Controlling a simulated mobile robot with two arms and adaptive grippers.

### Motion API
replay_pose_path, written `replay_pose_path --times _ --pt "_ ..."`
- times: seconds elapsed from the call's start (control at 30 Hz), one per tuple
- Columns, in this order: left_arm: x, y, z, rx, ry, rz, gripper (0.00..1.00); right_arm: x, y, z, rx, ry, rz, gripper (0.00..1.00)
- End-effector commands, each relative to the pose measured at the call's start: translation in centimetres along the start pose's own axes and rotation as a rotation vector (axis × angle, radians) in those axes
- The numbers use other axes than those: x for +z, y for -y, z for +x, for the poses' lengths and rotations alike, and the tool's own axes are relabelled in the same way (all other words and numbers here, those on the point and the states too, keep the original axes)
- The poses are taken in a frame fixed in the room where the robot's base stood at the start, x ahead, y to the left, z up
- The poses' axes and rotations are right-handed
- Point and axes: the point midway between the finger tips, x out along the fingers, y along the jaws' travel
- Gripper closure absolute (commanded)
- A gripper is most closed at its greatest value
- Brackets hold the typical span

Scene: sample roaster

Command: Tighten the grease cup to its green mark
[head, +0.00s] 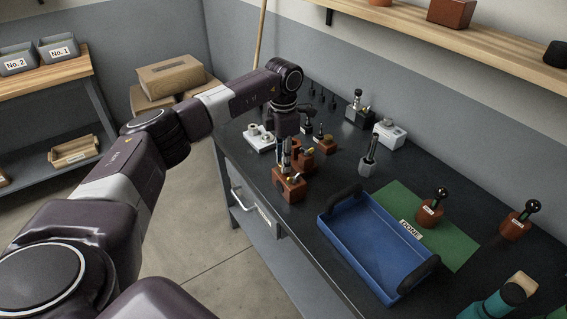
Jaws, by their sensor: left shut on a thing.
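My left gripper (287,158) reaches down over a group of red-brown blocks on the dark bench. It is shut on a small part at the front red-brown block (290,188); the fingers and arm hide most of that part. A small brass-coloured fitting (294,178) shows at this block. I cannot tell for certain which piece is the grease cup, and no green mark on it can be made out. Another red-brown block (326,147) with a brass-coloured fitting stands just behind to the right.
A blue tray (378,250) with dark handles lies right of the blocks, beside a green mat (455,243) with a "DONE" label. Red-brown pieces with black knobs (432,212) stand nearby. A grey hex-based piece (369,165) stands behind the tray. A shelf (480,45) overhangs the back.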

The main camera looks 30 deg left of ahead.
Motion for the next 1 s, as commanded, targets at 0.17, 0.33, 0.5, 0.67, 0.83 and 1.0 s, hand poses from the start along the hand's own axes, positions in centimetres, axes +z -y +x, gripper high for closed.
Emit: replay_pose_path --times 0.17,0.33,0.5,0.67,0.83,1.0 --pt "0.0 -0.1 0.1 0.002 0.001 0.166 1.0 0.1 0.0 0.8 0.0 0.0 0.0 0.6" --pt "0.0 -0.1 0.0 0.002 0.001 0.327 1.0 0.1 0.0 1.2 0.0 0.0 0.0 0.6" --pt "0.1 -0.1 0.0 0.002 0.002 0.489 1.0 0.1 0.0 1.6 0.0 0.0 0.0 0.6" --pt "0.0 -0.1 0.0 0.002 0.0 0.64 1.0 0.2 0.1 1.9 0.0 0.0 0.0 0.6" --pt "0.1 -0.1 0.0 0.002 0.001 0.796 1.0 0.2 0.1 2.2 0.0 0.0 0.001 0.6" --pt "0.1 -0.1 -0.1 0.002 0.001 0.925 1.0 0.2 0.1 2.4 0.0 0.0 0.001 0.6"
